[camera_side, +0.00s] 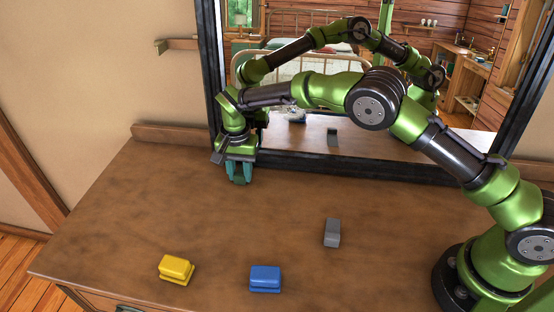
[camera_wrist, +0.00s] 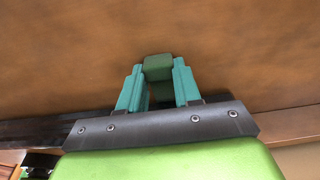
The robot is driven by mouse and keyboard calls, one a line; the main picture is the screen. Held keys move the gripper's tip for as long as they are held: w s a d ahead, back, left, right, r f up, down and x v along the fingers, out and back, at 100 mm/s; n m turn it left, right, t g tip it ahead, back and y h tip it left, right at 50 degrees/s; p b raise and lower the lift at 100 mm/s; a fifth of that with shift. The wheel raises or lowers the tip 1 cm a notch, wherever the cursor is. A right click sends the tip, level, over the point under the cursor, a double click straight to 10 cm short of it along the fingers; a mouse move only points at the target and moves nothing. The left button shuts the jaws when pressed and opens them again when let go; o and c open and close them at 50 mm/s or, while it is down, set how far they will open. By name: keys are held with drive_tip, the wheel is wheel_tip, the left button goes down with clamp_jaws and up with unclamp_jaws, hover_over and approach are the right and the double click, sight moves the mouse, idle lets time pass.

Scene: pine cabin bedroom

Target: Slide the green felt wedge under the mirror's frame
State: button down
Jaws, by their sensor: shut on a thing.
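The green felt wedge (camera_wrist: 158,68) is between the two teal fingertips in the wrist view, with its end sticking out past them over the brown dresser top. My gripper (camera_wrist: 159,88) is shut on it. In the side view my gripper (camera_side: 239,174) points down at the lower left corner of the mirror's frame (camera_side: 368,169), and the wedge is mostly hidden by the fingers. The dark frame also shows at the lower left of the wrist view (camera_wrist: 60,130). I cannot tell whether the wedge touches the dresser or the frame.
A yellow block (camera_side: 176,269), a blue block (camera_side: 265,279) and a grey block (camera_side: 332,233) stand on the dresser top (camera_side: 130,215) toward the front. The mirror glass (camera_side: 400,144) reflects my arm and the room. The dresser's left part is clear.

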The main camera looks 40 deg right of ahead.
drive_tip(key=shift+w+d, duration=0.1)
drive_tip(key=shift+d, duration=0.05)
drive_tip(key=c, duration=0.7)
unclamp_jaws()
drive_tip(key=shift+r, duration=0.1)
